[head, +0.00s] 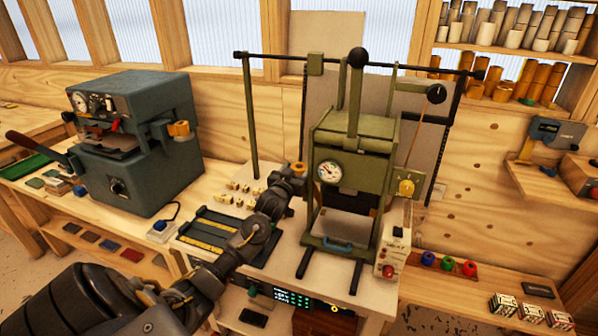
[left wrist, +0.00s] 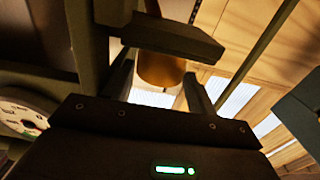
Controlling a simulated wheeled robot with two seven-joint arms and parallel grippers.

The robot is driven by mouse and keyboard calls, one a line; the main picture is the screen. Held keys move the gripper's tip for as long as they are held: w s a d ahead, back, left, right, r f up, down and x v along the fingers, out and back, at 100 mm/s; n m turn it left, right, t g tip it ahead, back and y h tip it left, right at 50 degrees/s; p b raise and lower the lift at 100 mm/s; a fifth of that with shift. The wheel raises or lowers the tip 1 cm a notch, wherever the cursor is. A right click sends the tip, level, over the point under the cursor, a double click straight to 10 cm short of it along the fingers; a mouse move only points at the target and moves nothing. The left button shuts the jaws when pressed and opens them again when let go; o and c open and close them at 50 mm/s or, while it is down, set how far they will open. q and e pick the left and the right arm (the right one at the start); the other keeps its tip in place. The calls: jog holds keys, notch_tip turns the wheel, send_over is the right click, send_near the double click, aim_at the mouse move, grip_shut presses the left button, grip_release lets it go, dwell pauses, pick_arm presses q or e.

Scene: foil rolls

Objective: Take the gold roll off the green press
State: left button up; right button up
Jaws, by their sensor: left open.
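The green press (head: 352,150) stands on the bench in the middle of the head view, with a round gauge on its front. A gold roll (head: 299,168) shows at the press's left side, partly hidden by my left gripper (head: 291,182). In the left wrist view the gold roll (left wrist: 162,71) sits between the two open fingers, with a gap on each side. A dark green block (left wrist: 172,41) covers its upper part. I cannot tell whether a finger touches the roll. My right gripper is not in view.
A dark grey machine (head: 135,150) with another gold roll (head: 179,128) stands at left. A yellow piece (head: 406,188) hangs at the press's right. A control box (head: 392,255) stands at its front right. Uprights and bars surround the press. Shelves at upper right hold several rolls.

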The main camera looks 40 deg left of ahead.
pick_arm(q)
jog(key=shift+c, duration=0.5)
jog(key=c, duration=0.6)
jog(key=shift+r, duration=0.1)
notch_tip(320, 180, up, 15)
jog(key=b, duration=0.2)
notch_tip(320, 180, up, 13)
send_over(296, 170)
